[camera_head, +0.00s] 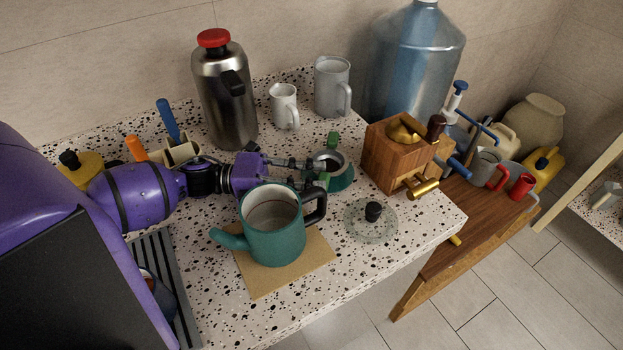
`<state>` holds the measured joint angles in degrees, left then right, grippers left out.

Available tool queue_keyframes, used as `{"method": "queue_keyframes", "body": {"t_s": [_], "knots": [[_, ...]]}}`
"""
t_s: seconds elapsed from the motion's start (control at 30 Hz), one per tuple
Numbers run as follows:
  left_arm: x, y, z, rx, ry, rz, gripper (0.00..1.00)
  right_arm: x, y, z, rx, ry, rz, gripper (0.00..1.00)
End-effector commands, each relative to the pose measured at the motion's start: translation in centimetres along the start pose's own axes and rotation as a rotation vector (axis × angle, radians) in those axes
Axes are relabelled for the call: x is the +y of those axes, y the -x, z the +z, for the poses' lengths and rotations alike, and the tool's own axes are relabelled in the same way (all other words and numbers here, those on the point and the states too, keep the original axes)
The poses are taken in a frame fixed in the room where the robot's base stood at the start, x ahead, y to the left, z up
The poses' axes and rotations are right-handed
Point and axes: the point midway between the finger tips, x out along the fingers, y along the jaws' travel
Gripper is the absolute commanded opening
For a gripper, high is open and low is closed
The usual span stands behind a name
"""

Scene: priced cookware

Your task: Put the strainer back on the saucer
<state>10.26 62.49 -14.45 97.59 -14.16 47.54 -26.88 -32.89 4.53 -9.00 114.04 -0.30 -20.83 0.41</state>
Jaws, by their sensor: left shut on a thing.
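The strainer (341,162), a small round metal piece with a dark middle, is between the green-tipped fingers of my left gripper (329,162). The gripper reaches in from the left, behind the teapot, and is shut on it. A teal piece (344,182), apparently the saucer, shows just below and to the right of the strainer. The fingers cover part of both, so I cannot tell whether they touch. My right gripper is not in view.
A teal teapot (275,240) stands on a tan mat (295,272) in front of my left gripper. A glass lid (357,227) lies to its right. A wooden grinder (390,160) stands right of the saucer. Mugs (331,85) and a steel flask (222,100) stand behind. The front counter is clear.

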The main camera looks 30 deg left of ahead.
Motion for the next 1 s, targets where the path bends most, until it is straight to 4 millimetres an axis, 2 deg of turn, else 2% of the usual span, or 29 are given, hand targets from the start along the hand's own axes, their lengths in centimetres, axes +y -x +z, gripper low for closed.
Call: {"method": "queue_keyframes", "body": {"t_s": [0.83, 0.87, 1.0], "knots": [[0.84, 0.01, -0.02, 0.0, 0.0, 0.001, 0.0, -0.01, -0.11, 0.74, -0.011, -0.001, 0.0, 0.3], [0.85, 0.01, -0.03, 0.0, 0.001, 0.001, 0.16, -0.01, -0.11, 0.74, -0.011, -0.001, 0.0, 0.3], [0.91, 0.02, -0.04, -0.001, 0.001, 0.002, 0.34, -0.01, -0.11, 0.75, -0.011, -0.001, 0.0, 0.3]]}}
